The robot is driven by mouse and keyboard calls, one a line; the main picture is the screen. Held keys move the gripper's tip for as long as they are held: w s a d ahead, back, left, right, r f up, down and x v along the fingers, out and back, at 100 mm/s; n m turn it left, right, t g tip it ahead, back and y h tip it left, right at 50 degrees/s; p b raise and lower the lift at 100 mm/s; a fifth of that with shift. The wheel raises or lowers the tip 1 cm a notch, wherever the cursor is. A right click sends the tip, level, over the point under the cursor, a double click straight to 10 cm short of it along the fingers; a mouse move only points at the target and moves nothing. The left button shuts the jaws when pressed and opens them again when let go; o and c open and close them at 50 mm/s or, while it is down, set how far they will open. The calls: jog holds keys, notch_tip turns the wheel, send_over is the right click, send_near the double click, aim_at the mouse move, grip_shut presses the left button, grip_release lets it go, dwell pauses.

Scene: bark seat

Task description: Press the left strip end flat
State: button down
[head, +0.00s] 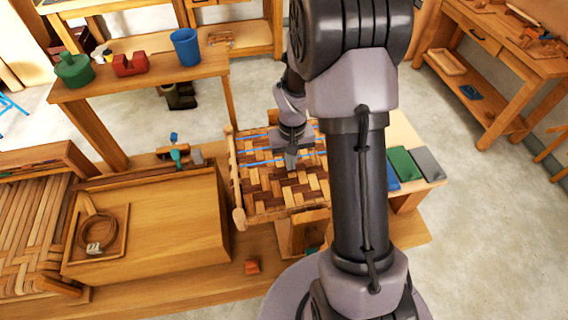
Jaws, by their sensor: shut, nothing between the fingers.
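The woven bark seat (262,198) is a checkered panel of light and dark brown strips in a wooden frame, in the middle of the head view. A thin blue line (258,163) runs across its weave toward the left rail (237,190). The left strip end is too small to make out clearly. My gripper (291,162) is shut and empty, pointing down over the upper middle of the seat, to the right of the left rail. I cannot tell whether its tips touch the weave. My arm hides the right part of the seat.
A wooden box (170,220) with a tray holding a coil (97,230) stands left of the seat. Green (402,164) and grey (428,163) blocks lie to the right. A shelf with a blue bucket (186,46) stands behind. A small orange block (252,267) lies in front.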

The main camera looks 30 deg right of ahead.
notch_tip(320, 180, up, 8)
jog(key=p, duration=0.6)
